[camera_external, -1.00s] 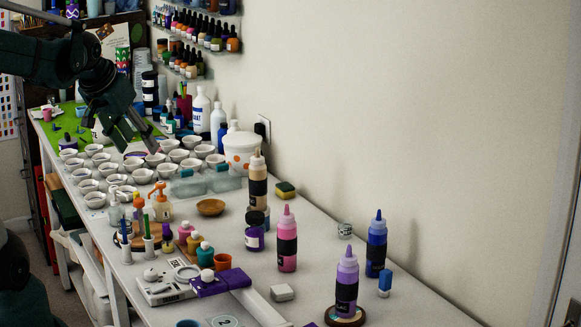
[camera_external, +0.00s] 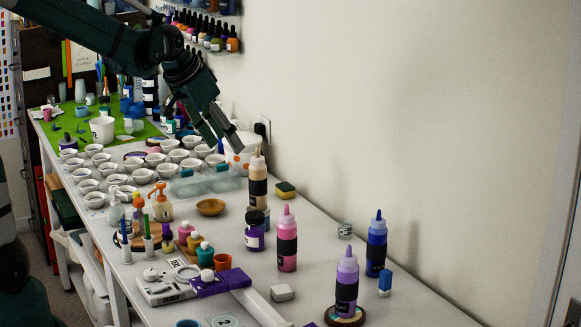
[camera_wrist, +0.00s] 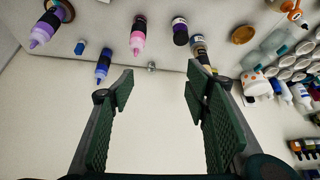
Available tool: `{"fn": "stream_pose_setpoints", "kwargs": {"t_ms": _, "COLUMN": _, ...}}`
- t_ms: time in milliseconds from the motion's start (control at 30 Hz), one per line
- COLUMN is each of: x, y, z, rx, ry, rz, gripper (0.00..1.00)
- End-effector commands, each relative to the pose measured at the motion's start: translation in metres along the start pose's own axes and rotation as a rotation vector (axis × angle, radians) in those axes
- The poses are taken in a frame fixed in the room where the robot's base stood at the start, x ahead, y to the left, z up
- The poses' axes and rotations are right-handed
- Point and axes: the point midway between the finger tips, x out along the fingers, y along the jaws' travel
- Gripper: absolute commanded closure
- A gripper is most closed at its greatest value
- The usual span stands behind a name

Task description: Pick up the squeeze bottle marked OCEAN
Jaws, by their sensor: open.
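A dark blue squeeze bottle (camera_external: 377,243) with a pointed blue nozzle and a black band stands upright at the right of the table, near the wall. Its label is too small to read, so I cannot confirm OCEAN. It also shows in the wrist view (camera_wrist: 103,66), left of my fingers. My gripper (camera_external: 228,143) is open and empty, in the air above the back part of the table, left of and well behind the blue bottle. In the wrist view my gripper's two green padded fingers (camera_wrist: 158,84) stand wide apart with nothing between them.
A lilac bottle (camera_external: 347,275) on a round coaster stands in front of the blue bottle, and a small blue-and-white block (camera_external: 385,283) beside it. A pink bottle (camera_external: 287,240), a tan bottle (camera_external: 257,185) and a dark jar (camera_external: 254,232) stand further left. The wall (camera_external: 430,120) runs close behind.

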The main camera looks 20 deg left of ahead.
Motion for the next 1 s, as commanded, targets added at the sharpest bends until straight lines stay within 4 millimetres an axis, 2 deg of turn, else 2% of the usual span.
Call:
{"fn": "stream_pose_setpoints", "kwargs": {"t_ms": 100, "x": 0.021, "y": 0.013, "z": -0.018, "rx": 0.04, "ry": -0.003, "rz": 0.024, "gripper": 0.53}}
{"fn": "stream_pose_setpoints", "kwargs": {"t_ms": 500, "x": 0.093, "y": 0.061, "z": -0.066, "rx": 0.169, "ry": -0.011, "rz": 0.104, "gripper": 0.53}}
{"fn": "stream_pose_setpoints", "kwargs": {"t_ms": 1000, "x": 0.192, "y": 0.137, "z": -0.106, "rx": 0.333, "ry": -0.016, "rz": 0.205, "gripper": 0.53}}
